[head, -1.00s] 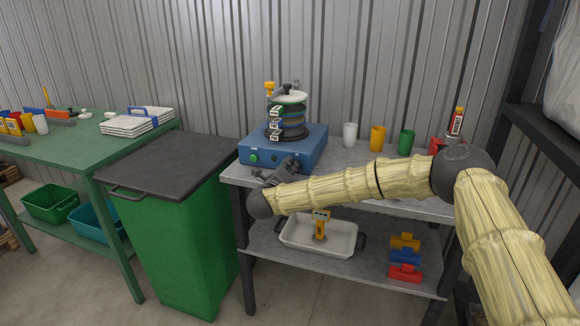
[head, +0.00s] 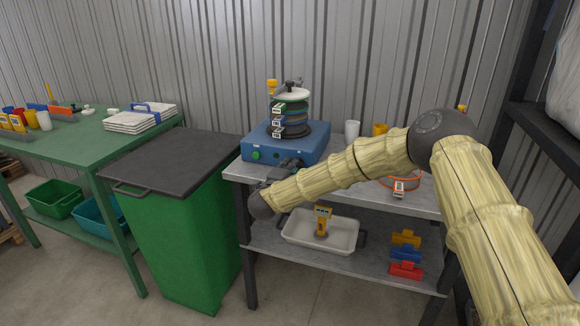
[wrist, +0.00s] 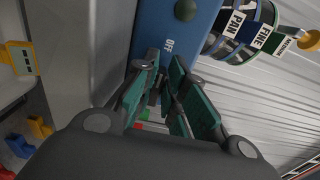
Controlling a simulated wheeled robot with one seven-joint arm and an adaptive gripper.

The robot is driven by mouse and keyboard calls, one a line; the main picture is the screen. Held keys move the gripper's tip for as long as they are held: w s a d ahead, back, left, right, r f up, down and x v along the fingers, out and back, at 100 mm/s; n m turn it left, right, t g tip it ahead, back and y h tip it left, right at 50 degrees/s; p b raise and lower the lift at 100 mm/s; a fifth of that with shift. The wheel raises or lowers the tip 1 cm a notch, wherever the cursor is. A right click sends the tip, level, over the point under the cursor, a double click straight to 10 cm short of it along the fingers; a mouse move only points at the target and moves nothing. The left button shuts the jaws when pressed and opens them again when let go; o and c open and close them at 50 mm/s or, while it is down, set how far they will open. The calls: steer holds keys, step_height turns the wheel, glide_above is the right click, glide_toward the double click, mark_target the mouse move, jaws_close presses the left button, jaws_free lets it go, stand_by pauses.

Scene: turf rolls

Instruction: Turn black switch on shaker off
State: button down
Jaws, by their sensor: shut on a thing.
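The blue shaker (head: 300,148) stands on the left end of the grey table, with a stack of sieves (head: 289,118) on top. Its front has a green button (head: 256,155). In the wrist view the shaker's blue face (wrist: 205,12) carries a white OFF label, just above my fingertips. My gripper (head: 290,163) is at the right part of the shaker's front. In the wrist view its green-padded fingers (wrist: 163,62) are closed in around a small dark part, apparently the black switch (wrist: 157,86). The fingers mostly hide it, so its position cannot be told.
Cups (head: 352,129) and an orange-rimmed sieve (head: 399,189) are on the table behind and below my arm. A white tray (head: 345,249) is on the lower shelf. A green bin (head: 170,235) with a dark lid stands to the left. A dark rack post is at the right.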

steer(key=shift+f, duration=0.1)
stand_by(0.4)
steer(key=c, duration=1.5)
jaws_free()
steer(key=v, duration=1.2)
